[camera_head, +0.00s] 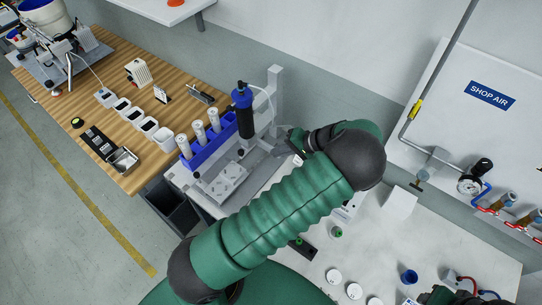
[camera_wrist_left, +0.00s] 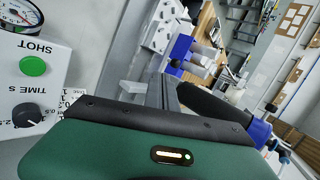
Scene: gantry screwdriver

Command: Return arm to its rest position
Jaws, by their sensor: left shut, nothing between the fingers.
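My left arm (camera_head: 285,215) rises from the bottom of the head view and bends at a dark elbow-like joint. My left gripper (camera_head: 297,138) is at its end, beside the base of the gantry screwdriver (camera_head: 243,110), to the right of its post. It is shut with nothing held. The arm hides part of the white bench. In the left wrist view the green gripper housing fills the bottom, and the screwdriver's dark body (camera_wrist_left: 210,105) with a blue end lies close by.
A blue rack (camera_head: 208,145) with white cylinders stands left of the screwdriver. A wooden table (camera_head: 110,75) holds trays and parts at the left. A white bench (camera_head: 440,240) carries small caps and a blue cup. A white control box (camera_wrist_left: 32,75) with gauge and knob is close in the wrist view.

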